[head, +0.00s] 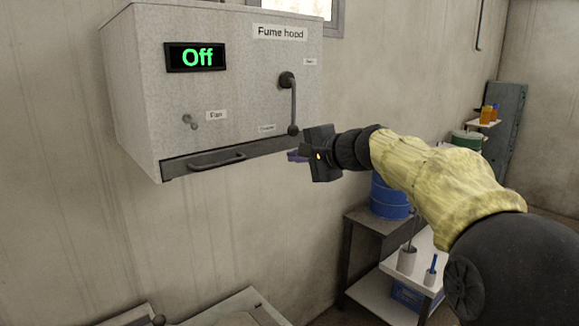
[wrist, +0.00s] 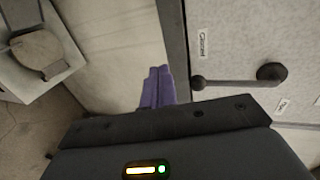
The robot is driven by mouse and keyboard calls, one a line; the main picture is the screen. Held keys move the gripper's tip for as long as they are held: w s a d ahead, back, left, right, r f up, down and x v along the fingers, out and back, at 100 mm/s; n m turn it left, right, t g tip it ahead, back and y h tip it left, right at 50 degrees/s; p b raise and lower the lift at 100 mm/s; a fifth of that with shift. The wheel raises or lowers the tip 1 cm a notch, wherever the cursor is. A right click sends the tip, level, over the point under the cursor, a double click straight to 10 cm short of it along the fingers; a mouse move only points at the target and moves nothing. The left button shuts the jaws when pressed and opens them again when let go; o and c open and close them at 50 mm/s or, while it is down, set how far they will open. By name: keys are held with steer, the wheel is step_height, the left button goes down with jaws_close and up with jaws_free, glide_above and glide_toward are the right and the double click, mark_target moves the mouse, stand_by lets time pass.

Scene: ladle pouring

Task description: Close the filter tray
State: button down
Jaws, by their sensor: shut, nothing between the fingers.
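The filter tray (head: 258,150) is a dark strip along the bottom of the grey fume hood (head: 240,95), with a dark bar handle (head: 216,160) on its front. Its front looks about level with the hood's face; I cannot tell whether a small gap is left. My gripper (head: 297,156) is at the tray's right end, away from the handle. Its purple fingers are together and empty. In the wrist view the fingers (wrist: 158,88) are beside the dark tray strip (wrist: 174,45); whether they touch it is unclear.
A dark lever (head: 293,105) hangs on the hood front above my gripper. A blue drum (head: 389,197) and shelves stand at the right. The wall below the hood is clear.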

steer(key=v, duration=0.1)
steer(key=b+v, duration=0.1)
steer(key=v, duration=0.3)
steer(key=shift+w+d, duration=0.1)
steer(key=shift+d, duration=0.4)
steer(key=s+d+f+n+g+h, duration=0.25)
steer(key=s+f, duration=0.25)
steer(key=f, duration=0.6)
steer(key=s+d+f+n+g+h, duration=0.1)
steer(key=s+d+f+g+h, duration=0.2)
steer(key=f, duration=0.7)
steer(key=s+d+f+n+g+h, duration=0.1)
steer(key=s+f+n+h, duration=0.1)
steer(key=s+f, duration=0.65)
steer(key=s+d+f+n+g+h, duration=0.1)
steer(key=s+d+f+n+h, duration=0.1)
steer(key=s+f, duration=0.7)
steer(key=shift+d+f+n+g, duration=0.35)
steer(key=shift+d+f+n, duration=0.4)
steer(key=shift+f+n, duration=0.25)
steer(key=shift+r, duration=0.1)
